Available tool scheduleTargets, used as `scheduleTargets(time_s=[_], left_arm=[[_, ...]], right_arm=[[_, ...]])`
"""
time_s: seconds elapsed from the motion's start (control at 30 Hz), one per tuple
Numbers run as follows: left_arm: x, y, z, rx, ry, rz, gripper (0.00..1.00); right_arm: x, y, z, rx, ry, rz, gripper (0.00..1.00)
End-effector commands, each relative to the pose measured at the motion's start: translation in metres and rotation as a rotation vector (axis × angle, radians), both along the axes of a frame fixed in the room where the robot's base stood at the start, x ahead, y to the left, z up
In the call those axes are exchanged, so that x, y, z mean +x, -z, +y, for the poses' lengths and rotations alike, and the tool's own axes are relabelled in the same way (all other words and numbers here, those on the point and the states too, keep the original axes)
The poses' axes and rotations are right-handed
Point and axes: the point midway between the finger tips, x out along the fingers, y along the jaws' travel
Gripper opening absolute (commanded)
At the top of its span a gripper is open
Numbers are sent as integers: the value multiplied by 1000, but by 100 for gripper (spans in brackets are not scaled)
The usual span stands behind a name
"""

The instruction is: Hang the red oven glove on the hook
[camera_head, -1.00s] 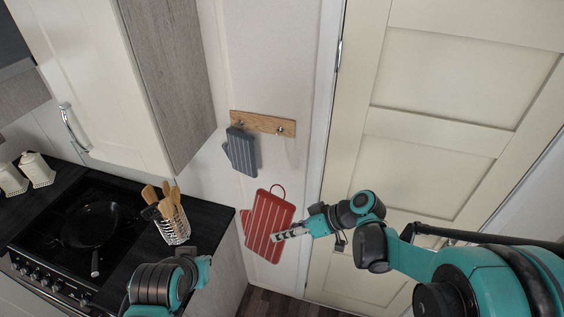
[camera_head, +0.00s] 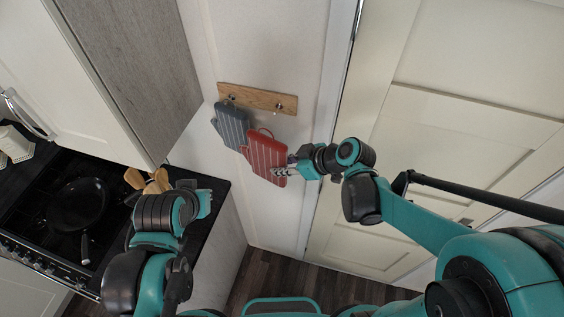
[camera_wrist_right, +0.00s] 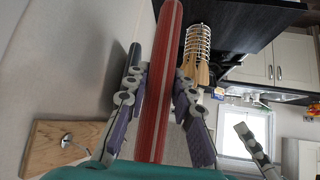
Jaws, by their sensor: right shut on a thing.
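The red oven glove (camera_head: 266,157), with pale stripes and a loop at its top, is held upright by my right gripper (camera_head: 283,172). In the right wrist view the glove (camera_wrist_right: 160,80) is seen edge-on between the two fingers of the right gripper (camera_wrist_right: 158,100). The glove's loop lies below the wooden hook board (camera_head: 258,98), a little left of the empty right hook (camera_head: 279,106). The loop is apart from that hook in the head view. The board (camera_wrist_right: 50,150) also shows in the wrist view. My left arm is at lower left; its fingers are not clear.
A grey striped glove (camera_head: 230,125) hangs from the left hook, partly behind the red glove. A tall cabinet (camera_head: 135,70), a hob with a pan (camera_head: 77,203) and wooden utensils (camera_head: 150,181) are at left. A cream door (camera_head: 440,120) stands at right.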

Motion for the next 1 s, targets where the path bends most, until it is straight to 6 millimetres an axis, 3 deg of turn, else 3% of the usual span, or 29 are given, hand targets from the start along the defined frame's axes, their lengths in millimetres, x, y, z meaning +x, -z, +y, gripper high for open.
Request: scheduleTargets(time_s=[1.0], left_arm=[[0,7,0,0,0,0,0]], right_arm=[[62,6,-20,1,1,1,0]])
